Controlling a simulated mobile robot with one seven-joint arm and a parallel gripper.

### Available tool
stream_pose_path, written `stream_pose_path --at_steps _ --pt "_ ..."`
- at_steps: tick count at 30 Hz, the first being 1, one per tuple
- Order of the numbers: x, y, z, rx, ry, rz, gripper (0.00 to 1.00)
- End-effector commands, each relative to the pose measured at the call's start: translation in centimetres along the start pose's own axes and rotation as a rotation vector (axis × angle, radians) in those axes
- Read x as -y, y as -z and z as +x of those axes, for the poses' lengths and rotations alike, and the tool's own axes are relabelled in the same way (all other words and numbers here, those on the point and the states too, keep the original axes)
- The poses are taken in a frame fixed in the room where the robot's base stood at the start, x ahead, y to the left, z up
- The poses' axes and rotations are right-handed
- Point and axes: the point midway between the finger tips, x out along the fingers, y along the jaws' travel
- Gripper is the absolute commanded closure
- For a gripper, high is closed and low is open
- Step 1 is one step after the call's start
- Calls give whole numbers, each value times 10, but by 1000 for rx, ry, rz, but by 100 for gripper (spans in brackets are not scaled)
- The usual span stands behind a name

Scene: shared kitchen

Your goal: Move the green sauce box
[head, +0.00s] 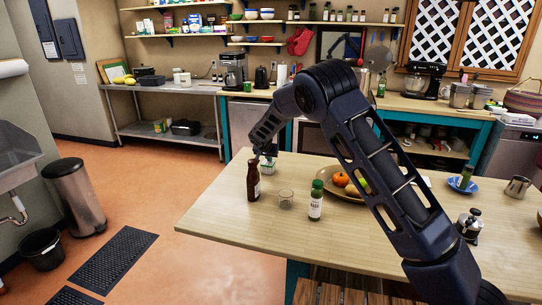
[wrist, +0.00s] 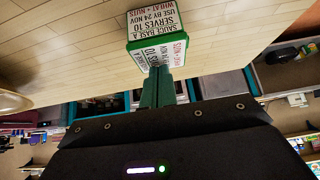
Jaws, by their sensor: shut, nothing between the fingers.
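The green sauce box (wrist: 154,22), white-labelled with green edges, rests on the wooden table near its far left edge. In the head view the box (head: 269,170) shows as a small pale and green shape just behind the brown bottle. My gripper (wrist: 161,75) is shut and empty, with its fingertips right by the box's near face; whether they touch it I cannot tell. In the head view my gripper (head: 267,158) points down at the box, and its fingertips are partly hidden by the bottle.
A brown bottle (head: 253,181) stands close in front of the box. The table's (head: 235,235) front left area is clear.

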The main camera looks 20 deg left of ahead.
Motion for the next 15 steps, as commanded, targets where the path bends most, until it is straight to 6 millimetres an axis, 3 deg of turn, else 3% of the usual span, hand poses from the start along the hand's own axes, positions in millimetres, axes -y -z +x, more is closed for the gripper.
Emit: stream_pose_path --at_steps 1,15 --pt "-1 -14 5 16 -9 -7 100" --pt "0 -12 0 16 -8 -7 100"
